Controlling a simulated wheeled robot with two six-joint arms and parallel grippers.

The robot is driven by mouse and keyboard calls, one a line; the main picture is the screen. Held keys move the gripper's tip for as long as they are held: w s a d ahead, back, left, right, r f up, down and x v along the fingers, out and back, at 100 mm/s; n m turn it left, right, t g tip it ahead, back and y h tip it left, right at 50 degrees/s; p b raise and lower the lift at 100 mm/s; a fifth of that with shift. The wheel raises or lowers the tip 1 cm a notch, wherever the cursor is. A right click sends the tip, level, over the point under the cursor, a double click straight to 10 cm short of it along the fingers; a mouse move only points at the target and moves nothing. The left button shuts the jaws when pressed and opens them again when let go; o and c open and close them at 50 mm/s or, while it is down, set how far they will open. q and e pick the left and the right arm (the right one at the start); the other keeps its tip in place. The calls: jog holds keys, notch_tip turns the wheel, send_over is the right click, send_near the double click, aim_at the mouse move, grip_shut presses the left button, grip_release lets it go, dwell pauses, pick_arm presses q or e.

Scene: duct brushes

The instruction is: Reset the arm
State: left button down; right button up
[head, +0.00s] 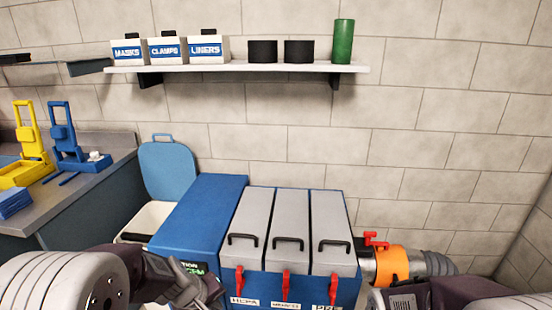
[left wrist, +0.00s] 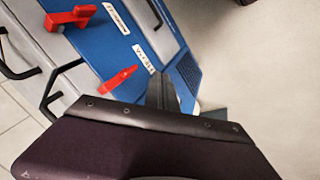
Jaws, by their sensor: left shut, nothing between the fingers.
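My left gripper (head: 192,287) is at the lower left of the head view, in front of the blue cabinet (head: 205,215). Its fingers are shut and hold nothing. In the left wrist view, the shut fingers (left wrist: 165,92) show past the dark gripper body, over the front of the labelled blue cabinet. I cannot tell whether they touch it. Part of my right arm shows at the bottom right of the head view, but its fingers are out of the picture.
The cabinet has grey lids (head: 290,215) with black handles and red latches (head: 287,283). An orange duct collar (head: 393,267) sits at right. An open lidded bin (head: 168,168) stands left. A shelf (head: 240,67) holds boxes. A side counter (head: 105,141) holds yellow and blue tools.

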pick_arm(q)
jog(key=s+a+m+g+y+p, duration=0.25)
jog(key=s+m, duration=0.45)
jog(key=s, duration=0.5)
notch_tip(320, 180, up, 16)
jog(key=d+p, duration=0.1)
jog(key=p, duration=1.4)
jog(key=shift+r+g+h, duration=0.15)
jog(key=shift+g+h, duration=0.2)
jog(key=shift+h, duration=0.1)
